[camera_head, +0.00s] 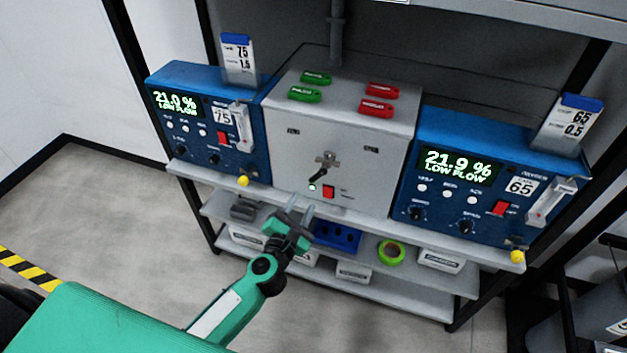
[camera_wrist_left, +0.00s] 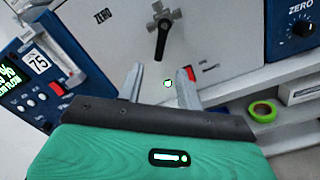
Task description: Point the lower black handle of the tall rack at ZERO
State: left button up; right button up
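A black handle (camera_head: 318,174) sits on the lower front of the grey box in the middle of the rack. In the left wrist view the black handle (camera_wrist_left: 162,40) points down from its metal mount, with the word ZERO (camera_wrist_left: 103,16) to its upper left. Only this one valve handle shows. My left gripper (camera_head: 302,214) is in front of and below the box. In the left wrist view its two fingers (camera_wrist_left: 160,86) are apart with nothing between them, short of the handle. My right gripper is not in view.
Blue analysers flank the grey box, left (camera_head: 205,118) and right (camera_head: 490,178). The lower shelf holds a blue tray (camera_head: 336,238), green tape (camera_head: 391,252) and white boxes. Yellow knobs protrude along the upper shelf edge.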

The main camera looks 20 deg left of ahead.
aim_at(314, 179)
pick_arm(q)
jog(key=w, duration=0.9)
jog(key=shift+d+p, duration=0.15)
jog(key=shift+p, duration=0.2)
grip_shut()
